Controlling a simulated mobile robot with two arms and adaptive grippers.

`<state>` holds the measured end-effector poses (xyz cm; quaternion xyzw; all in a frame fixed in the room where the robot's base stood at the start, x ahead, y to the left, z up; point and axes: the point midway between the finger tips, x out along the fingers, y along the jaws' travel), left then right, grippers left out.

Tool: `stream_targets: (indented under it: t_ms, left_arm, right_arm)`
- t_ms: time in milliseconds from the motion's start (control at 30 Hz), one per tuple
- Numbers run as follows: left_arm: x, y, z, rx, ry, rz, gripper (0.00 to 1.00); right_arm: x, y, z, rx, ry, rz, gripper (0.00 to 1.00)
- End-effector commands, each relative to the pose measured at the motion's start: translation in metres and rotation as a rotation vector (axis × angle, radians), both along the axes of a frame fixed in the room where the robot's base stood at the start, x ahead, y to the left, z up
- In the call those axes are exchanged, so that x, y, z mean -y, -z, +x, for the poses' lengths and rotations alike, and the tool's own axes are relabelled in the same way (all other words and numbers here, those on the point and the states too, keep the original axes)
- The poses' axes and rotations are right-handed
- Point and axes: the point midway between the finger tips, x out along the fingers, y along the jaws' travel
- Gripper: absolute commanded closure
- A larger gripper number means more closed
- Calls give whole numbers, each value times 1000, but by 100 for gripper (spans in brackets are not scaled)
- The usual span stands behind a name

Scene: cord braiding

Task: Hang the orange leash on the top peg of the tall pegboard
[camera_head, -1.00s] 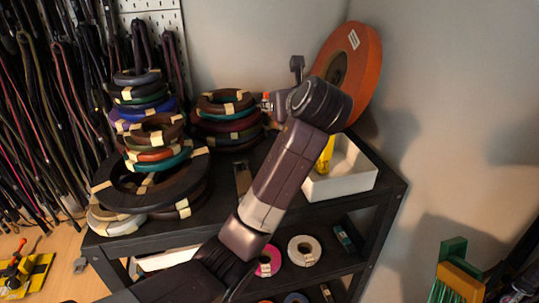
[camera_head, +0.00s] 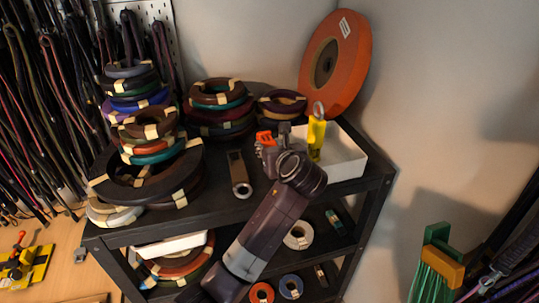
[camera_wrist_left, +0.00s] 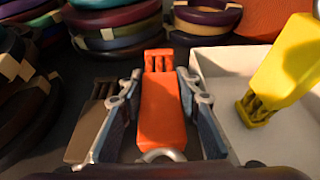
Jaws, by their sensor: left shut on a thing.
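The orange leash (camera_wrist_left: 162,105) shows in the left wrist view as a flat orange bundle with a metal ring at its near end. My left gripper (camera_wrist_left: 160,95) is shut on it, with one finger on each side. In the head view the leash (camera_head: 265,138) is a small orange patch at my left gripper (camera_head: 268,148), above the black shelf's top. A white perforated pegboard (camera_head: 168,40) stands at the upper left, with dark leashes hanging in front. Its top is cut off, so no top peg shows. My right gripper is out of view.
The black shelf (camera_head: 215,213) carries stacked cord rings (camera_head: 150,125), a brown bundle (camera_head: 238,172), a white bin (camera_head: 345,165) with a yellow bundle (camera_head: 316,138), and a big orange spool (camera_head: 350,60). A green bundle (camera_head: 435,255) is at the lower right.

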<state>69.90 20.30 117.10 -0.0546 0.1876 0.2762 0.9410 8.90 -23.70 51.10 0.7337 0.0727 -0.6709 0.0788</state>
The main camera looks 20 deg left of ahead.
Motion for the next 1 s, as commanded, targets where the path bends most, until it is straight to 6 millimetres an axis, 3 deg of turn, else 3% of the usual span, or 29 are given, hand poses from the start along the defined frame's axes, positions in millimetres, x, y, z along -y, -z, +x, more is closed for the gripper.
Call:
stream_targets:
  t_ms: [400,800,833,1000]
  left_arm:
    - [0,37,0,-1,1,2,97]
    - [0,43,0,0,0,1,97]
    - [0,44,0,-1,0,0,67]
    - [0,44,0,0,0,1,51]
  right_arm:
    - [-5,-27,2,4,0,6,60]
    - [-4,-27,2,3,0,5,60]
    - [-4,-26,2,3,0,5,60]
    - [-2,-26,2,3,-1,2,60]
